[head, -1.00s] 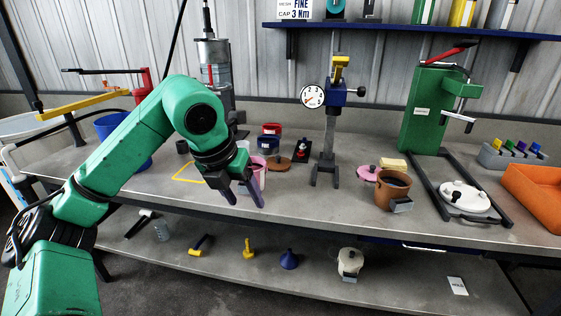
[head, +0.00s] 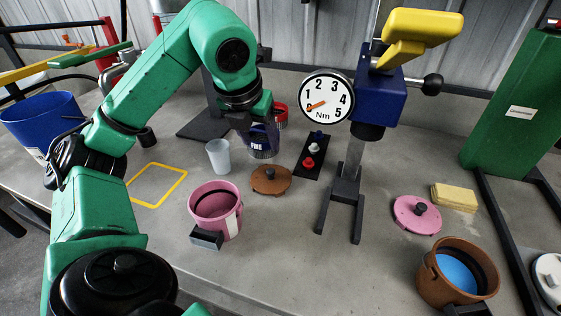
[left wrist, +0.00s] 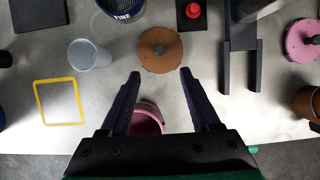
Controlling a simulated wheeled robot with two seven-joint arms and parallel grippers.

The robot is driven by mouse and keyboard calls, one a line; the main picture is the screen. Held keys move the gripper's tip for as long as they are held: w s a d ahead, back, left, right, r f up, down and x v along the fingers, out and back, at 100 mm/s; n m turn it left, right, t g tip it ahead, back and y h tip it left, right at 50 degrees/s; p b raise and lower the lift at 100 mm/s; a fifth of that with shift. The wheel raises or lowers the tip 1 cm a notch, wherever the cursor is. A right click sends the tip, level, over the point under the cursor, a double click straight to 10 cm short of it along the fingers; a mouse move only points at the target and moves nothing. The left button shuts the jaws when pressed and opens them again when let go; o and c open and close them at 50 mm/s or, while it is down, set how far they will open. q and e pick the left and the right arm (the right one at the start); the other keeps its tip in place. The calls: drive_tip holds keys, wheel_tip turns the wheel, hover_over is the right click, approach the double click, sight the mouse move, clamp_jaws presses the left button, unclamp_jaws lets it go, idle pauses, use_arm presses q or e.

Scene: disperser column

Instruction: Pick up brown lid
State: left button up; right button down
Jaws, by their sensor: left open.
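The brown lid (head: 270,180), round with a dark knob, lies flat on the grey bench between the pink pot and the torque-dial stand. It also shows in the left wrist view (left wrist: 160,50), just beyond the fingertips and centred between them. My left gripper (head: 258,128) is open and empty, above the bench; its dark fingers are hard to separate from the blue pot behind them in the head view. In the left wrist view the left gripper (left wrist: 160,74) has its two fingers spread wide. My right gripper is not in view.
The pink pot (head: 215,210) stands in front of the lid, a translucent cup (head: 218,156) to its left, the blue pot (head: 264,142) behind. The dial stand (head: 345,185) is to the right. A pink lid (head: 417,214) and brown pot (head: 455,270) stand further right.

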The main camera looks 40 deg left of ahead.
use_arm(q)
drive_tip(key=b, duration=0.2)
approach(271, 170)
drive_tip(key=f, duration=0.1)
drive_tip(key=x, duration=0.7)
drive_tip(key=shift+w+a+f, duration=0.15)
drive_tip(key=shift+w+f, duration=0.15)
drive_tip(key=shift+r, duration=0.1)
clamp_jaws()
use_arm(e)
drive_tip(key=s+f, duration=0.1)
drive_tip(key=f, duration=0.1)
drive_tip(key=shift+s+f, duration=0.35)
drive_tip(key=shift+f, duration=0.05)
